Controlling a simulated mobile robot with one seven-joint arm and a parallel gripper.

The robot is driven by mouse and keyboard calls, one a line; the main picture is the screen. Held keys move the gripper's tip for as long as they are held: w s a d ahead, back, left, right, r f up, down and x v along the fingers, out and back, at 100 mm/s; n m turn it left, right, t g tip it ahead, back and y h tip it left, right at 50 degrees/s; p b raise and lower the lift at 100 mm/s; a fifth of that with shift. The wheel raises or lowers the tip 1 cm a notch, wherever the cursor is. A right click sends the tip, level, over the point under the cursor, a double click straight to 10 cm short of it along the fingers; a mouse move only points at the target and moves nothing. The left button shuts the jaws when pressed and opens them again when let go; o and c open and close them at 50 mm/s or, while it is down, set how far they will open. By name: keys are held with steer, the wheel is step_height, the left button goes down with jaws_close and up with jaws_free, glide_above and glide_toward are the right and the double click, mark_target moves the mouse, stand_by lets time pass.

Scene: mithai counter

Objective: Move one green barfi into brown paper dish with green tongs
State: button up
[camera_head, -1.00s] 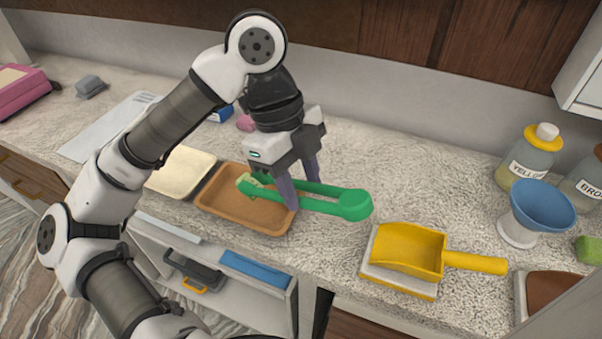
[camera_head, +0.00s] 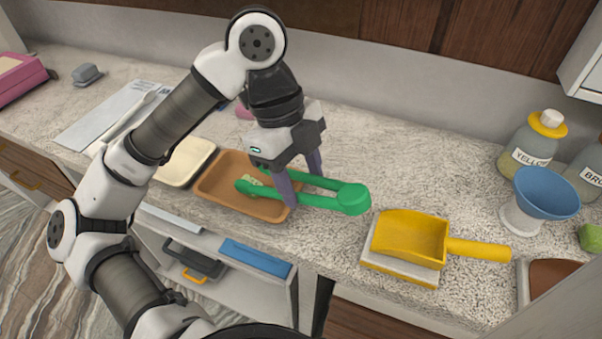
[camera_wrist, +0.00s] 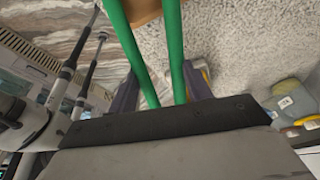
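My gripper (camera_head: 302,182) is closed around the green tongs (camera_head: 350,199), one finger on each side of the arms. The tongs lie roughly level, with their hinge end to the right and their tips over the brown paper dish (camera_head: 215,196). In the wrist view the two tong arms (camera_wrist: 174,45) run between my fingers. A small pale green barfi (camera_head: 252,181) shows at the tong tips, over or in the dish. I cannot tell whether the tips still touch it. A cream tray (camera_head: 187,163) stands left of the dish, partly behind my arm.
A yellow scoop (camera_head: 410,238) rests on a white and yellow block to the right. An open drawer (camera_head: 225,275) lies below.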

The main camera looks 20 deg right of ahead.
steer(key=shift+r, duration=0.1)
step_height(320, 180, up, 10)
steer(key=p, duration=0.6)
steer(key=c, duration=1)
